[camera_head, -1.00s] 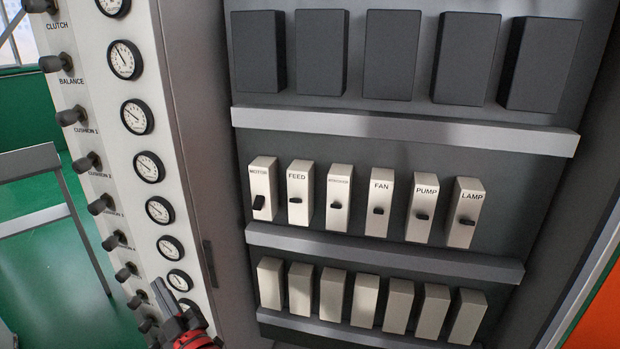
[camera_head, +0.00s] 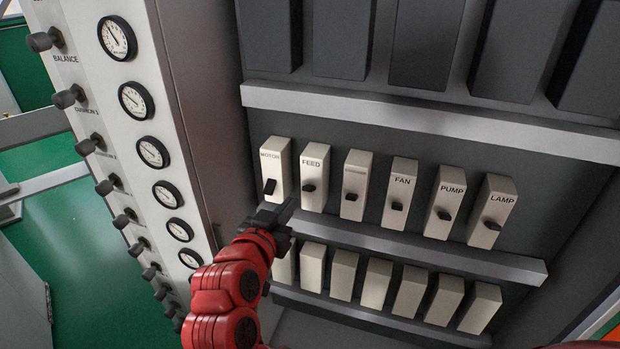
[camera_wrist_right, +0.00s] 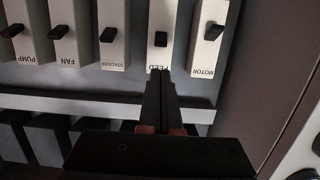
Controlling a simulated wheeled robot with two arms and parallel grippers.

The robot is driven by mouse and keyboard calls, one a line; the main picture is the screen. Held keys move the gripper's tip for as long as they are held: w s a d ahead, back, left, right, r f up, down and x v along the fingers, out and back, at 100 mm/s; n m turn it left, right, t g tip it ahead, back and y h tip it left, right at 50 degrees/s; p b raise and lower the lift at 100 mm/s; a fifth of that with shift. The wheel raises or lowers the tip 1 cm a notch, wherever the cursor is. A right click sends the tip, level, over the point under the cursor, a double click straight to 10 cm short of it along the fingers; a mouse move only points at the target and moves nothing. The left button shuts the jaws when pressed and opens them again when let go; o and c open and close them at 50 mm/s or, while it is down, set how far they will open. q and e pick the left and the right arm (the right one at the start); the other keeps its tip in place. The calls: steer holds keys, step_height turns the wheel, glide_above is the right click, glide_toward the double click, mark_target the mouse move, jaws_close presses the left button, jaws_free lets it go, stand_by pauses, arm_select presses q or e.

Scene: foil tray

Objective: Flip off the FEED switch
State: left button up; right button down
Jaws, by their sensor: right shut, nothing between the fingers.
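The FEED switch (camera_head: 315,165) is a pale upright block with a small black lever (camera_head: 308,186), second from the left in the labelled row. It also shows in the right wrist view (camera_wrist_right: 160,17), where the labels appear upside down. My right gripper (camera_head: 288,208) is shut and empty, in front of the panel. In the head view its tip lies just lower left of the FEED lever. In the right wrist view the closed fingertips (camera_wrist_right: 160,73) reach the FEED label end of the block. I cannot tell whether they touch. My left gripper is not in view.
The MOTOR switch (camera_head: 277,160) stands close to the left of FEED, and the STACKER switch (camera_head: 356,178) to its right. Grey ledges (camera_head: 430,252) run below and above the row. A gauge panel (camera_head: 165,110) with protruding knobs is at the left.

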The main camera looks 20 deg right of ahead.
mark_target(312, 187)
steer(key=p+x, duration=0.3)
steer(key=x, duration=0.5)
steer(key=shift+w+d+r, duration=0.1)
steer(key=shift+w+r, duration=0.05)
steer(key=shift+p+x, duration=0.3)
steer(key=shift+x, duration=0.55)
